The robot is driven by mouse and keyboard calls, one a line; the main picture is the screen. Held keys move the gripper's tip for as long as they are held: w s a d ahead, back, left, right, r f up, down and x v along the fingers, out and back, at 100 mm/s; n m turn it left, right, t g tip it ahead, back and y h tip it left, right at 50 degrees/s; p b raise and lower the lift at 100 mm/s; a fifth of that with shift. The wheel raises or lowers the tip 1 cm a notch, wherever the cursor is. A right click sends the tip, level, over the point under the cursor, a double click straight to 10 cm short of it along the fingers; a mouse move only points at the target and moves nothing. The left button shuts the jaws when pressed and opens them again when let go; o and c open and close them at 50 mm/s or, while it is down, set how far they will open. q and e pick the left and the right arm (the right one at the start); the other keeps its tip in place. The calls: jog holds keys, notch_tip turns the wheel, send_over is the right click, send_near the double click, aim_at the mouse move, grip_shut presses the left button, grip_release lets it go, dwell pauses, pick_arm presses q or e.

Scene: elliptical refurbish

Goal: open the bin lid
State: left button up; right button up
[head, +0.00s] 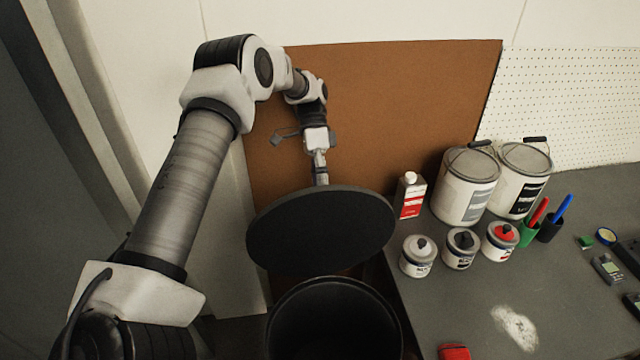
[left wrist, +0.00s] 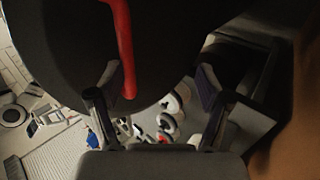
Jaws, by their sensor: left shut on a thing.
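The round dark bin lid (head: 320,228) is raised and tilted above the round black bin (head: 335,310), whose mouth shows open below it. My left gripper (head: 320,172) is at the far upper edge of the lid, and its fingertips are partly hidden behind it. The lid's dark face (left wrist: 60,45) fills much of the left wrist view, with a red bar, likely the handle (left wrist: 122,45), across it. My left gripper (left wrist: 158,85) is shut on the lid; the exact contact is dark and hard to see. My right gripper is not in view.
A grey workbench (head: 450,300) stands right of the bin, with paint cans (head: 465,190), small jars (head: 458,250), a red-and-white bottle (head: 411,197) and pen cups (head: 550,228). A brown board (head: 400,110) stands behind the lid.

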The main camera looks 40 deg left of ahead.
pick_arm(q)
jog(key=shift+o, duration=0.3)
jog(key=shift+w+a+f, duration=0.1)
jog(key=shift+a+f, duration=0.05)
jog(key=shift+f, duration=0.25)
jog(key=shift+r, duration=0.1)
jog(key=shift+c, duration=0.2)
jog(key=shift+r, duration=0.3)
jog(key=shift+c, duration=0.5)
notch_tip(320, 180, up, 10)
jog(key=shift+f, duration=0.1)
jog(key=shift+c, duration=0.7)
